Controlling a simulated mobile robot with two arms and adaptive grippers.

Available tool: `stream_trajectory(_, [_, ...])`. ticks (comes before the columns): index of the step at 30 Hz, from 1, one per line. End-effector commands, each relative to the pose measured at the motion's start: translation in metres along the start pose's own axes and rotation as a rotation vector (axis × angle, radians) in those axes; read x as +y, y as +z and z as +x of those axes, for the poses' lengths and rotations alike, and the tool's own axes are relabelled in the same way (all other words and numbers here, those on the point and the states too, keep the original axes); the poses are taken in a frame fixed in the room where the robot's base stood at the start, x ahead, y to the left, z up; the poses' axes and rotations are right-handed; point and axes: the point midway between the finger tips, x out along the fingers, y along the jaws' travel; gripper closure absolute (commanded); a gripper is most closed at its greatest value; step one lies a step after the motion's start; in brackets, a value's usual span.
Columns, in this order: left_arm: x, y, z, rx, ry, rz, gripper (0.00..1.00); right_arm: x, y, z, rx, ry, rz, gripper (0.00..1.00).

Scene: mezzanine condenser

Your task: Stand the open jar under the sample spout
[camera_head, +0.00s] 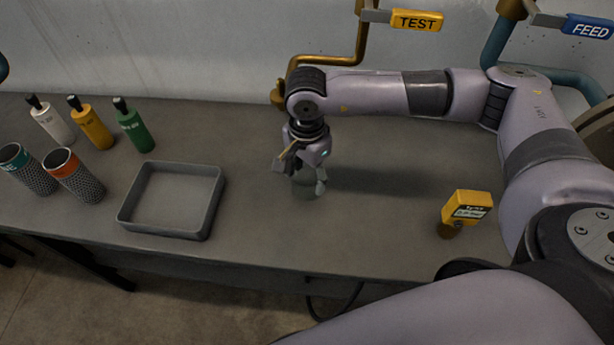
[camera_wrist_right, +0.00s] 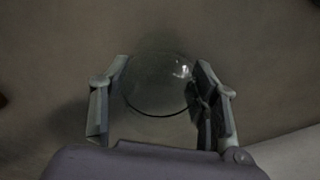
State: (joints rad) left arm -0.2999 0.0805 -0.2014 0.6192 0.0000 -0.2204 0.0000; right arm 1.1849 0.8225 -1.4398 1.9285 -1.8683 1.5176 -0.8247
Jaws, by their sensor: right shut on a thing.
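A clear glass jar (camera_head: 306,188) stands at the middle of the grey bench, and it looks upright. My right gripper (camera_head: 308,180) comes down on it from above and is shut on it. In the right wrist view the jar's round glass (camera_wrist_right: 157,85) shows between the two fingers of my right gripper (camera_wrist_right: 158,105). A bent brass pipe (camera_head: 361,45) with a yellow TEST tag (camera_head: 417,20) comes down the wall behind my right arm. Its lower end is partly hidden by my wrist. My left gripper is not in view.
A shallow grey tray (camera_head: 126,214) lies left of the jar. White (camera_head: 50,122), yellow (camera_head: 91,123) and green (camera_head: 134,128) bottles and two mesh-sided cups (camera_head: 75,178) stand further left. A yellow meter (camera_head: 467,205) stands at right. A teal pipe (camera_head: 550,70) with a blue FEED tag (camera_head: 588,27) is at back right.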

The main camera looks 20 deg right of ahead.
Motion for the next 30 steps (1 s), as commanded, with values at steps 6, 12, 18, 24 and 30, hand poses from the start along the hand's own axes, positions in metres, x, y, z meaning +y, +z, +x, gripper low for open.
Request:
stream_trajectory(6, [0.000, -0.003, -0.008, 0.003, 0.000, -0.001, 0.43, 0.000, 0.000, 0.022, 0.001, 0.000, 0.001, 0.77])
stream_trajectory(12, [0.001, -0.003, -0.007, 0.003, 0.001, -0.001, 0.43, 0.000, 0.000, 0.022, 0.000, 0.000, 0.001, 0.77])
stream_trajectory(18, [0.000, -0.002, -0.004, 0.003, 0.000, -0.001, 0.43, 0.000, 0.000, 0.025, 0.000, 0.000, 0.001, 0.41])
stream_trajectory(24, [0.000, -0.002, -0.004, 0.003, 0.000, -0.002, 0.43, 0.001, 0.000, 0.025, 0.000, 0.000, 0.001, 0.27])
stream_trajectory(30, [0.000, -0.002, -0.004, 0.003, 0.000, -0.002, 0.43, 0.001, 0.000, 0.025, 0.000, 0.000, 0.002, 0.25])
